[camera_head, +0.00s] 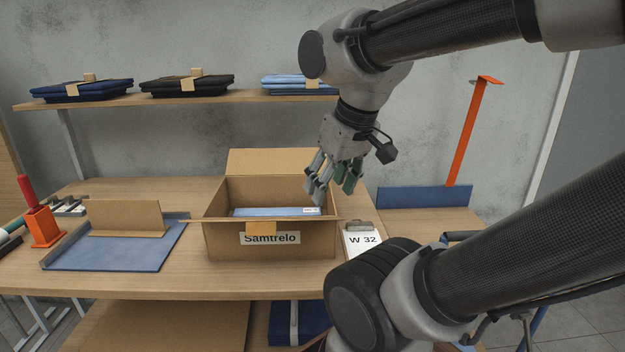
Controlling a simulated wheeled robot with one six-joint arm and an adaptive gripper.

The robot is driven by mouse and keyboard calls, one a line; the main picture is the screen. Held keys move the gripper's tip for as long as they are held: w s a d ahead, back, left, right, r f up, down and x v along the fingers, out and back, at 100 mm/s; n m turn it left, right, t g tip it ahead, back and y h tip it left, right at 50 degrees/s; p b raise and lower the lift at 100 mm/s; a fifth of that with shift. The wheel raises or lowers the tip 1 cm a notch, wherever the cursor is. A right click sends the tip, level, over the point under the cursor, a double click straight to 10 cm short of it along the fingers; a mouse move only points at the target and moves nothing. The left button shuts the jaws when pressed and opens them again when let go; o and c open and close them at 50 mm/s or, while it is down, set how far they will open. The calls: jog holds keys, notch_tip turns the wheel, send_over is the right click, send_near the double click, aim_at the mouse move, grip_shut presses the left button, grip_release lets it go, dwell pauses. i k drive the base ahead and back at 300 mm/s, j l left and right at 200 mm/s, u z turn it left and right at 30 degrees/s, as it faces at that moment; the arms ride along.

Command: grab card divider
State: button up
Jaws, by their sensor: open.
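A tan card divider (124,216) stands upright on a blue tray (110,255) at the left of the table. An open cardboard box (268,242) labelled "Samtrelo" stands in the middle of the table, with folded blue cloth (275,212) inside. My gripper (330,188) is open and hangs over the right side of the box, with its fingers pointing down. I see nothing between the fingers. It is well to the right of the card divider and apart from it.
A clipboard marked "W 32" (361,240) is right of the box. An orange holder with a red handle (42,226) stands at the far left. A shelf (240,98) with folded clothes runs behind. An orange post (466,140) rises at right.

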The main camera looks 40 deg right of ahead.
aim_at(127, 217)
jog(key=i+j, duration=0.15)
jog(key=j, duration=0.2)
jog(key=i+j+z, duration=0.1)
jog(key=j, duration=0.25)
jog(key=i+j, duration=0.2)
jog(key=j, duration=0.15)
jog(key=i+j+z, duration=0.1)
jog(key=j, duration=0.25)
jog(key=i+j, duration=0.15)
jog(key=j, duration=0.2)
jog(key=i+j+z, duration=0.1)
jog(key=j, duration=0.3)
jog(key=i+j+z, duration=0.1)
jog(key=j, duration=0.25)
